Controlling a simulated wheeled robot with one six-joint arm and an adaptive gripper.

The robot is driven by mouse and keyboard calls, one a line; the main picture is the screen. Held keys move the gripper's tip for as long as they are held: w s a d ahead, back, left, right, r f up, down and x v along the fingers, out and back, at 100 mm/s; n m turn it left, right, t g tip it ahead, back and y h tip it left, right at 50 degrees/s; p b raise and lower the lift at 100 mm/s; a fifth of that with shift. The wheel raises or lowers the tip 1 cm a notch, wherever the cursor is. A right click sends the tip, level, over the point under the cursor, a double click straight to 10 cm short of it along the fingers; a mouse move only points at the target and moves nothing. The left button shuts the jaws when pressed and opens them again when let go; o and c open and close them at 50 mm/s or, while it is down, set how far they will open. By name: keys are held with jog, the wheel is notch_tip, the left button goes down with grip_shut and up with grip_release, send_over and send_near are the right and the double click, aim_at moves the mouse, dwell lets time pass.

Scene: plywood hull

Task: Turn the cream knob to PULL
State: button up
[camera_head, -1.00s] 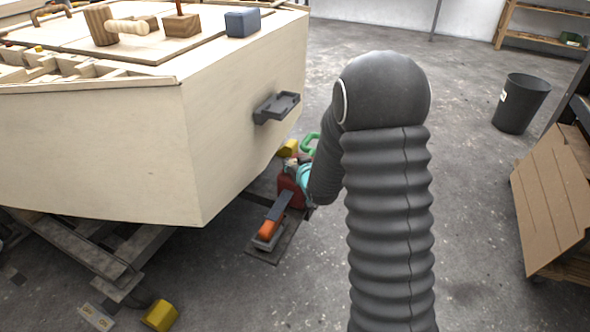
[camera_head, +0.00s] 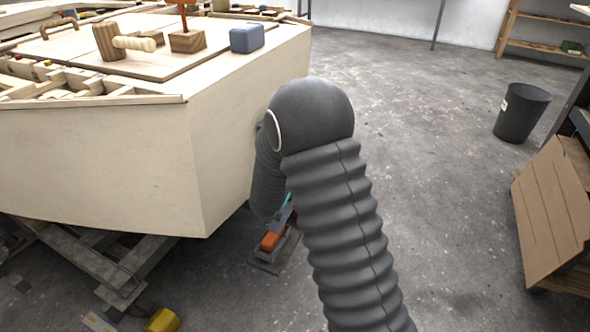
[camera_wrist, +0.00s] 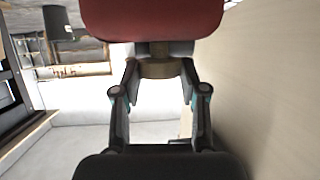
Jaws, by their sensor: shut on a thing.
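In the wrist view my gripper (camera_wrist: 158,78) has its two fingers bent inward around a dull tan, shaded piece (camera_wrist: 157,68), which I take to be the cream knob. A short stem joins it to a grey part beyond, below a large red surface (camera_wrist: 150,15). Any PULL marking and the knob's pointing direction are not readable.
The pale hull face (camera_wrist: 270,90) runs close along the right of the wrist view. A mallet (camera_head: 135,43) and a blue block (camera_head: 247,38) lie on the hull top. Open floor extends right toward a black bin (camera_head: 522,112).

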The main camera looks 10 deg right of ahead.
jog(key=m+h+p, duration=0.1)
jog(key=m+g+p, duration=0.1)
jog(key=p, duration=0.1)
jog(key=shift+w+a+r+h, duration=0.2)
jog(key=shift+r+h, duration=0.1)
jog(key=shift+h, duration=0.1)
jog(key=shift+f+m+g+h+p, duration=0.15)
jog(key=shift+m+g+h+p, duration=0.5)
jog(key=shift+m+p, duration=0.2)
jog(key=o, duration=1.1)
jog(key=shift+f, duration=0.1)
jog(key=shift+o, duration=0.2)
jog(key=v, duration=1.2)
